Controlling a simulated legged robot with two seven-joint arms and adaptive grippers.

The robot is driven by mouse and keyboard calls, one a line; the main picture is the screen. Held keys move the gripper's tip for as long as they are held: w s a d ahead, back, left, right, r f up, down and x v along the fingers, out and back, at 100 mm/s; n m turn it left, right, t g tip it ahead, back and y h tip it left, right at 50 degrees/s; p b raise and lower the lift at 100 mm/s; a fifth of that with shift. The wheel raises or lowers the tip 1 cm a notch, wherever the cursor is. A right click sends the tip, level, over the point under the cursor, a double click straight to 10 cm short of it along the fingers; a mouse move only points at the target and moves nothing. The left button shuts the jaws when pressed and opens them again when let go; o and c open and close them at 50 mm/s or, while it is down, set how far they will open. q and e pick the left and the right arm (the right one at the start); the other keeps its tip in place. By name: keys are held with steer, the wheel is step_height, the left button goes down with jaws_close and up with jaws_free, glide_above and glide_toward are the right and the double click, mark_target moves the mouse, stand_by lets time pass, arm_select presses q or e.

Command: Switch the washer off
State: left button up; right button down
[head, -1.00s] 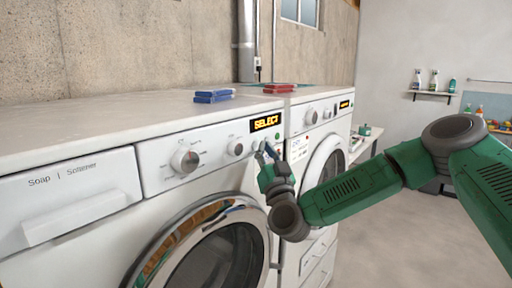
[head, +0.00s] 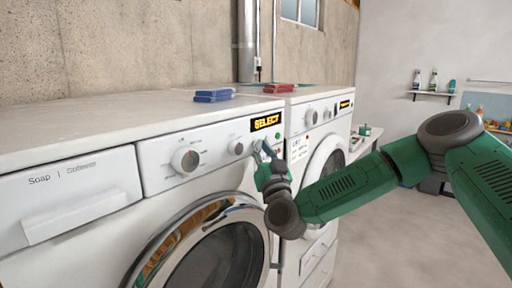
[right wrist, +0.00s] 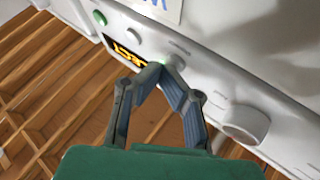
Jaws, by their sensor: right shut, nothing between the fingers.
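The white washer (head: 152,150) stands at the left with its soap drawer, a large dial (head: 185,159), a smaller knob (head: 236,147) and a lit display reading SELECT (head: 265,123). My right gripper (head: 265,147) is shut and empty, its tips at the small buttons below the display. In the right wrist view, the fingertips (right wrist: 158,72) meet right beside a round button (right wrist: 174,62) with a greenish glow; I cannot tell whether they touch it. A white button (right wrist: 133,36) and a green button (right wrist: 100,18) lie farther along the panel. My left gripper is not in view.
A second white machine (head: 318,118) with a lit display stands close on the right. Blue (head: 213,95) and red (head: 279,88) items lie on the tops. A shelf with bottles (head: 432,94) hangs on the far wall. The floor at right is open.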

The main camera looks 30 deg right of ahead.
steer(key=shift+w, duration=0.1)
stand_by(0.4)
steer(key=shift+s+d, duration=0.2)
steer(key=shift+s, duration=0.35)
steer(key=s+d+p, duration=0.1)
steer(key=s+d, duration=0.1)
steer(key=s, duration=0.3)
steer(key=shift+s+d, duration=0.15)
steer(key=shift+s, duration=0.15)
stand_by(0.6)
